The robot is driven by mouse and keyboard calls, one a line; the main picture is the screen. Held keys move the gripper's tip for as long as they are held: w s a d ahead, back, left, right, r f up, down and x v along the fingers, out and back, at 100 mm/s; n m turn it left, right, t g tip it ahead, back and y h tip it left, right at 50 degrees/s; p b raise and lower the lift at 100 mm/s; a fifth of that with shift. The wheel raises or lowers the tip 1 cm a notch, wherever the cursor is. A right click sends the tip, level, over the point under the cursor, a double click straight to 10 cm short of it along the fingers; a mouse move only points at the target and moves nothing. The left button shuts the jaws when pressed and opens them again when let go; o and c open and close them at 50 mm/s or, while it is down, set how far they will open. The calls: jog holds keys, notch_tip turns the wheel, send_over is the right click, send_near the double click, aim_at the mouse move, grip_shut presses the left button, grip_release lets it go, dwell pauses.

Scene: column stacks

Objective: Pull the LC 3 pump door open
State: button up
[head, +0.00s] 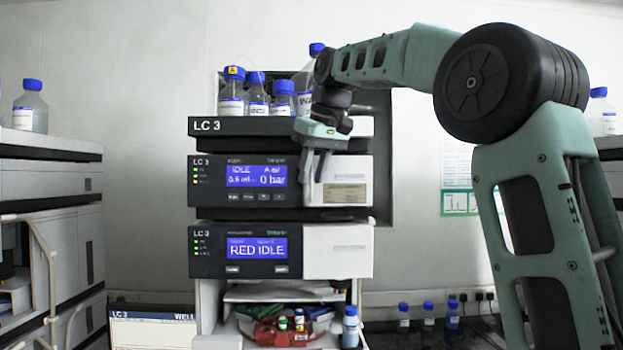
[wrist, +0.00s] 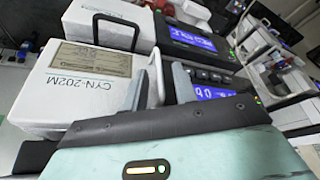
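The LC 3 pump (head: 212,191) is the module with the blue "IDLE" and "0 bar" display, second from the top of the middle stack. Its white door (head: 345,193) on the right side looks closed in the head view. The door also fills the left of the wrist view (wrist: 55,95), with an upside-down label. A pale loop handle (wrist: 156,68) stands at the door's display-side edge. My gripper (head: 315,180) points down in front of that edge. In the wrist view its two fingers (wrist: 164,82) are apart, with the handle between them. Whether they touch it I cannot tell.
A tray (head: 240,126) with several blue-capped bottles sits above the pump. Other stacks stand left (head: 60,185) and right. Open space lies right of the stack.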

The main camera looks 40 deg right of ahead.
jog(key=shift+w+f, duration=0.25)
jog(key=shift+f, duration=0.45)
grip_shut()
jog(key=shift+s, duration=0.1)
